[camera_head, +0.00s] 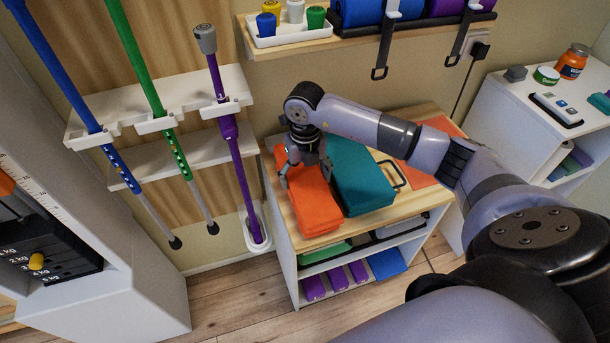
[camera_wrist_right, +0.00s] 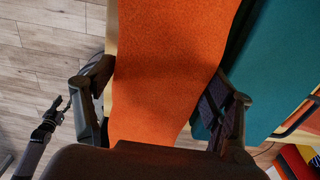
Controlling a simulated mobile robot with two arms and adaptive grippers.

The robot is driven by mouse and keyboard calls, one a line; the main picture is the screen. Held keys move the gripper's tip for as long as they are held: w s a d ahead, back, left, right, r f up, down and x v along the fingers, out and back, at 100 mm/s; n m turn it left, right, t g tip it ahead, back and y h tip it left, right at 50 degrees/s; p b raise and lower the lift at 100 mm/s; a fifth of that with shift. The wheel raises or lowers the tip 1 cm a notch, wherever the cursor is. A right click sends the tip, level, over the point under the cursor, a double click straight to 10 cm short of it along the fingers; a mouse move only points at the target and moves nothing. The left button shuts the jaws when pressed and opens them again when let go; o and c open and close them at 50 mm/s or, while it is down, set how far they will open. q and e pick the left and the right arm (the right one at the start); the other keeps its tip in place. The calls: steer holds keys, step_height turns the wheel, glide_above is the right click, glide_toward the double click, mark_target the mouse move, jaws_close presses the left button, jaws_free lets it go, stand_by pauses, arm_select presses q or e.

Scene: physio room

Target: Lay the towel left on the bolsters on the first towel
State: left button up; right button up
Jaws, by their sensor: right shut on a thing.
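In the head view an orange folded towel (camera_head: 311,200) is at the left side of the wooden cart top (camera_head: 385,213). My right gripper (camera_head: 301,170) is shut on its far part from above. In the right wrist view the orange towel (camera_wrist_right: 165,65) runs between the two fingers of the right gripper (camera_wrist_right: 160,105). I cannot tell whether a second towel lies beneath it. A thick teal block (camera_head: 360,178), padded or folded, is right beside it, and also shows in the wrist view (camera_wrist_right: 270,70).
A flat orange sheet (camera_head: 430,167) is at the cart's right, partly behind my arm. A black handle (camera_head: 393,176) is beside the teal block. Blue (camera_head: 360,10) and purple (camera_head: 450,5) rolls lie on the wall shelf above. Sticks (camera_head: 235,160) hang at the left.

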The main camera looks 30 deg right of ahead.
mark_target(305, 176)
steer(key=shift+f, duration=0.4)
steer(key=o, duration=0.9)
steer(key=shift+c, duration=0.2)
steer(key=o, duration=0.4)
arm_select(q)
steer(key=shift+w+d, duration=0.1)
steer(key=shift+w, duration=0.05)
steer(key=shift+w+f+b, duration=0.2)
steer(key=shift+f+b, duration=0.7)
steer(key=shift+b, duration=0.1)
arm_select(e)
step_height(305, 176, up, 12)
steer(key=shift+r, duration=0.2)
